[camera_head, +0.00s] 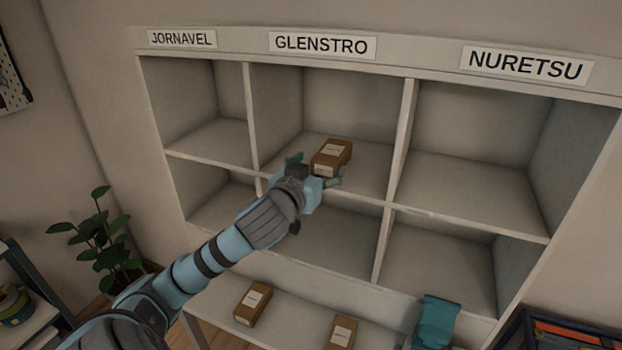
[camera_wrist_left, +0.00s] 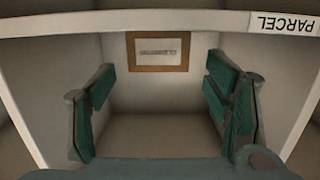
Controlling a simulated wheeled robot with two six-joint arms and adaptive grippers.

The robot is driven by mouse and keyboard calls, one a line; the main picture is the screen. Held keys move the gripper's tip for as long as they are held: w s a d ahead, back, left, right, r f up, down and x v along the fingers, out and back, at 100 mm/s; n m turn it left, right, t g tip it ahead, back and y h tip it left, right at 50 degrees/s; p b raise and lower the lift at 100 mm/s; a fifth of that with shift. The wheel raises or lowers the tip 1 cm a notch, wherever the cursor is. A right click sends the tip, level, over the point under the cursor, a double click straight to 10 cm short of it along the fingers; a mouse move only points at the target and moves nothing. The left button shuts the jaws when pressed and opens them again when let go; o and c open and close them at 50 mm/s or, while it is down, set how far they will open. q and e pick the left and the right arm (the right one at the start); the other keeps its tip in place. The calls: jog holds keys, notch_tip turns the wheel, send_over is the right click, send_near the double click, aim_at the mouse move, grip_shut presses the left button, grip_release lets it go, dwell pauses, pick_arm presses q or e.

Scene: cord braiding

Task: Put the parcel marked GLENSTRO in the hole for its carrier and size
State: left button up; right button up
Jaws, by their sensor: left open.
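A brown box parcel (camera_head: 331,157) with a white label stands in the upper middle hole, under the GLENSTRO sign (camera_head: 321,45). It rests on the hole's floor near the front. My left gripper (camera_head: 314,171) is open in front of this hole, its fingers spread at the near side of the parcel. In the left wrist view, which is upside down, the parcel (camera_wrist_left: 158,51) shows its label between the two open green fingers, with gaps on both sides. The print is too small to read. My right gripper is not seen.
The rack's other holes look empty, under the JORNAVEL (camera_head: 182,38) and NURETSU (camera_head: 526,65) signs. A PARCEL tag (camera_wrist_left: 284,23) is on a shelf edge. Below, two brown boxes (camera_head: 252,303) (camera_head: 341,332) and a teal item (camera_head: 437,320) lie on a pale surface. A plant (camera_head: 97,240) stands left.

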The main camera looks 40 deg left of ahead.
pick_arm(q)
jog(key=p+v, duration=0.1)
jog(key=v, duration=0.4)
jog(key=shift+s+p, duration=0.1)
jog(key=shift+p, duration=0.2)
jog(key=shift+f, duration=0.1)
